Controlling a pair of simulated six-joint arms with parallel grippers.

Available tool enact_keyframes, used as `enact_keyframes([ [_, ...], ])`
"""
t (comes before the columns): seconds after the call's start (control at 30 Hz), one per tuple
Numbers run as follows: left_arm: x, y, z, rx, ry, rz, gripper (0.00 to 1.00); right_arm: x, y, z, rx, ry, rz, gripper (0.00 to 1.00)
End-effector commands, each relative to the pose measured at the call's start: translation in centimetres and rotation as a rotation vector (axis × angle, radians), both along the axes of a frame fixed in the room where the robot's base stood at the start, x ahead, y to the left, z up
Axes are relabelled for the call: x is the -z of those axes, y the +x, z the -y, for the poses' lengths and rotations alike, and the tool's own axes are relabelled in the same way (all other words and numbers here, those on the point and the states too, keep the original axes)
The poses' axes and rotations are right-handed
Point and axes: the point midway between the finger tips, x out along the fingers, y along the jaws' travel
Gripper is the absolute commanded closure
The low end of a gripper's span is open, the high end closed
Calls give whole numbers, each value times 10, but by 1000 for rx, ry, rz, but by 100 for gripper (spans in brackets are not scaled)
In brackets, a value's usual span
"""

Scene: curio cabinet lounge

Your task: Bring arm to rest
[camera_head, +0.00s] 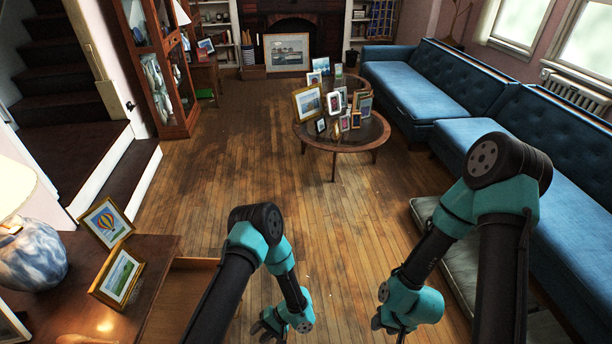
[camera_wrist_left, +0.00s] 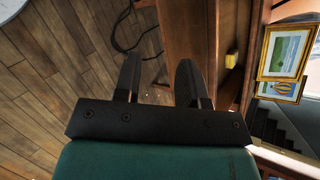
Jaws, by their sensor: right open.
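My left gripper (camera_head: 268,327) hangs low at the bottom middle of the head view, just right of the wooden side table. In the left wrist view its two dark fingers (camera_wrist_left: 157,72) stand apart with nothing between them, so it is open and empty. My right gripper (camera_head: 388,328) hangs low to the right of it, partly cut off by the bottom edge. It is open, and no object shows in it. Both my arms are bent over the floor.
The side table (camera_head: 150,262) at left has an open drawer (camera_head: 190,264) near my left arm. Two framed pictures (camera_head: 105,222) and a lamp (camera_head: 32,255) stand on it. A round table (camera_head: 342,140) with frames is ahead; a blue sofa (camera_head: 420,95) is right. Floor between is clear.

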Motion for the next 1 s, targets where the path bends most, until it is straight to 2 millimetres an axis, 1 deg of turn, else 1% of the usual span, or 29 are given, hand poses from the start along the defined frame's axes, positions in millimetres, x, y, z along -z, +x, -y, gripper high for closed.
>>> enact_keyframes([
  [0.03, -8, -8, -5, -58, -73, -44, 62, 0, 0, 0, 0, 0, 0, 57],
  [0.2, -30, -37, -8, -235, -359, -144, 62, 0, 0, 0, 0, 0, 0, 57],
  [0.3, -46, -49, -6, -321, -531, -151, 62, 0, 0, 0, 0, 0, 0, 57],
  [0.43, -67, -56, -4, -409, -745, -99, 62, 0, 0, 0, 0, 0, 0, 57],
  [0.57, -91, -56, -6, -466, -930, 17, 62, 0, 0, 0, 0, 0, 0, 57],
  [0.7, -117, -50, -15, -484, -1077, 197, 62, 0, 0, 0, 0, 0, 0, 57],
  [0.83, -142, -43, -34, -464, -1149, 396, 62, 0, 0, 0, 0, 0, 0, 57],
  [0.9, -153, -40, -45, -442, -1160, 489, 62, 0, 0, 0, 0, 0, 0, 57],
  [1.0, -165, -38, -58, -412, -1155, 587, 62, 0, 0, 0, 0, 0, 0, 57],
])
